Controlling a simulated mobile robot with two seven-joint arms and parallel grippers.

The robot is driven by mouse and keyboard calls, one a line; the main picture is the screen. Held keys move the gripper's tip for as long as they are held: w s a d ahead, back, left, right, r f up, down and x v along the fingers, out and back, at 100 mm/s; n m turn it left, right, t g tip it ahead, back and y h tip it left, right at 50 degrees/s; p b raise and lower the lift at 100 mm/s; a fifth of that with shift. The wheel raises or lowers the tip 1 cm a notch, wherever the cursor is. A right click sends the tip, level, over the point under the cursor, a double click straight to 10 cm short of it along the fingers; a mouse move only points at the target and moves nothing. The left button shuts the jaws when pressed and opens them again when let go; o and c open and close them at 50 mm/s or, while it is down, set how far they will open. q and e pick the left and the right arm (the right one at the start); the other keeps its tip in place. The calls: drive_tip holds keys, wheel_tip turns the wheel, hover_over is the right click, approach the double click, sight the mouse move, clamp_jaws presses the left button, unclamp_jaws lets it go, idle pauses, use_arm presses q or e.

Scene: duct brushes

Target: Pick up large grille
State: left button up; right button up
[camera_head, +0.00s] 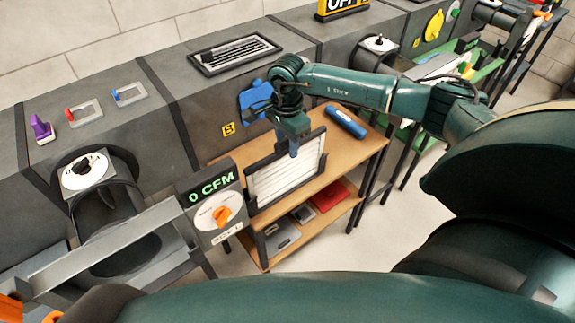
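A large dark grille (235,53) with long slots lies flat on top of the grey duct, left of and behind my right arm. My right gripper (293,151) points down well away from it, over the wooden table. Its fingertips overlap the upper part of a white ribbed panel (274,183) that stands in a dark frame. I cannot tell whether the fingers are closed on that panel or only in front of it. My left gripper is not in view.
The wooden table (366,150) holds a blue cylinder (346,122); its lower shelf has a red item (329,196). A dial box (216,207) reading "0 CFM" stands left of the table. Small red and blue handled plates and a purple item sit on the left duct.

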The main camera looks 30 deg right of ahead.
sight(288, 166)
drive_tip(key=shift+f, duration=1.4)
drive_tip(key=shift+c, duration=0.4)
drive_tip(key=shift+d, duration=0.1)
clamp_jaws()
